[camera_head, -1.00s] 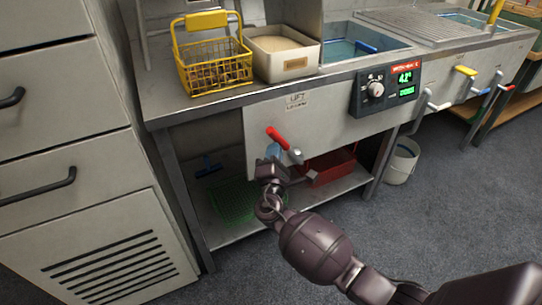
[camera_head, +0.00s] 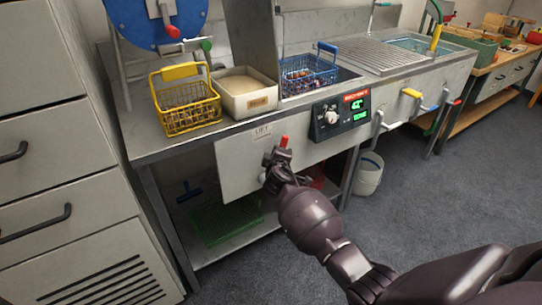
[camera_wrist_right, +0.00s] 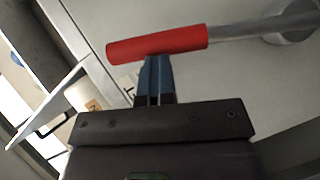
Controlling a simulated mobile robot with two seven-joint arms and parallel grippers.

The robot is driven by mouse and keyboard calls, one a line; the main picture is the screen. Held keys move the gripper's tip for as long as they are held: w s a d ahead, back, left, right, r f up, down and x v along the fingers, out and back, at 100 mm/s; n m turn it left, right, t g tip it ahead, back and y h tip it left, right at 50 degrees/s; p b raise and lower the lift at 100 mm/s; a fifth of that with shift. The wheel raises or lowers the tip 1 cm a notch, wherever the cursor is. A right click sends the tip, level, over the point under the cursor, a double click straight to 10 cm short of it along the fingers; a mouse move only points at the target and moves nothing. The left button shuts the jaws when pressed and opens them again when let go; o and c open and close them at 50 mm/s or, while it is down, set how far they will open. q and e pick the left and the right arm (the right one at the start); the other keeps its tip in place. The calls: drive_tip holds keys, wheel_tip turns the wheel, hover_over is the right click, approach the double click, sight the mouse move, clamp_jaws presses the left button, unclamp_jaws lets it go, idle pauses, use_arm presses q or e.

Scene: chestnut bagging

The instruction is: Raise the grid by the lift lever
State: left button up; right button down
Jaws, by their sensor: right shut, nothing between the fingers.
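The lift lever's red handle (camera_head: 284,141) points upward on the steel front panel, beside the LIFT label (camera_head: 262,132). My right gripper (camera_head: 278,156) is at the handle from below. In the right wrist view, its shut blue fingertips (camera_wrist_right: 157,75) are against or just under the red handle (camera_wrist_right: 157,44), with nothing between them. The lever's metal rod (camera_wrist_right: 255,28) runs to the right. A blue basket (camera_head: 308,75) holding brown chestnuts sits high in the basin, its rim above the counter. The grid beneath it is hidden. My left gripper is not in view.
A yellow basket (camera_head: 187,104) of chestnuts and a cream bin (camera_head: 245,94) stand left of the basin. A control panel (camera_head: 340,117) with a dial is right of the lever. A white bucket (camera_head: 369,174) stands on the floor.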

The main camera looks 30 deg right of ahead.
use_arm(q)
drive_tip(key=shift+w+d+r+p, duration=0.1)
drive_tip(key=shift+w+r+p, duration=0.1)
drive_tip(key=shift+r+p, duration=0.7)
use_arm(e)
drive_tip(key=d+f+m+g+y, duration=0.1)
drive_tip(key=d+f+m+y, duration=0.1)
drive_tip(key=d, duration=0.4)
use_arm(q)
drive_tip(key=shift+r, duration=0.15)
use_arm(e)
drive_tip(key=shift+d+f, duration=0.15)
drive_tip(key=shift+f, duration=0.05)
